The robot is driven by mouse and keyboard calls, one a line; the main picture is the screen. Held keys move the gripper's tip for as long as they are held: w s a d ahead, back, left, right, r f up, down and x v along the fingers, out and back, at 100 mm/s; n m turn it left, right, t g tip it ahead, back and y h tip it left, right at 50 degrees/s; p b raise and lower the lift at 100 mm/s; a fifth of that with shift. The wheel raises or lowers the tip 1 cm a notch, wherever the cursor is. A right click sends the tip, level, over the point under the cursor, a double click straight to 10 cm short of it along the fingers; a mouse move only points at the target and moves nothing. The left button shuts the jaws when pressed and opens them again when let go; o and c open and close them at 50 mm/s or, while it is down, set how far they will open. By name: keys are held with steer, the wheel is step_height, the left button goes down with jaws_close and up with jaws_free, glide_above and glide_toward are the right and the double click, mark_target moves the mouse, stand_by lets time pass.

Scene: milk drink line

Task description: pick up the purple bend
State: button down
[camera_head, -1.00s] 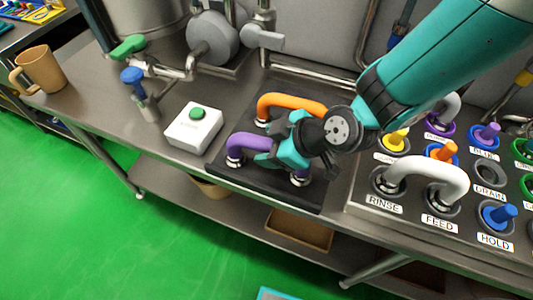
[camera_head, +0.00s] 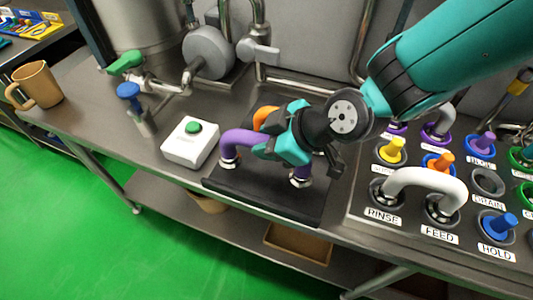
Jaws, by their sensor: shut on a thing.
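The purple bend (camera_head: 237,140) is a U-shaped pipe with metal ends, on or just above the front of the black mat (camera_head: 252,189). I cannot tell whether its ends touch the mat. My gripper (camera_head: 284,147) is shut around the middle of the purple bend from above. The gripper hides the bend's middle. An orange bend (camera_head: 264,117) stands behind it on the mat, mostly hidden by my gripper.
A white box with a green button (camera_head: 190,143) stands left of the mat. To the right is a panel of labelled ports with a white bend (camera_head: 428,178) across RINSE and FEED. Pipes and a grey pump (camera_head: 209,53) stand behind. A tan mug (camera_head: 36,86) sits far left.

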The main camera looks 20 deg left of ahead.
step_height(320, 180, up, 15)
steer(key=shift+b, duration=0.4)
steer(key=shift+f, duration=0.1)
stand_by(0.5)
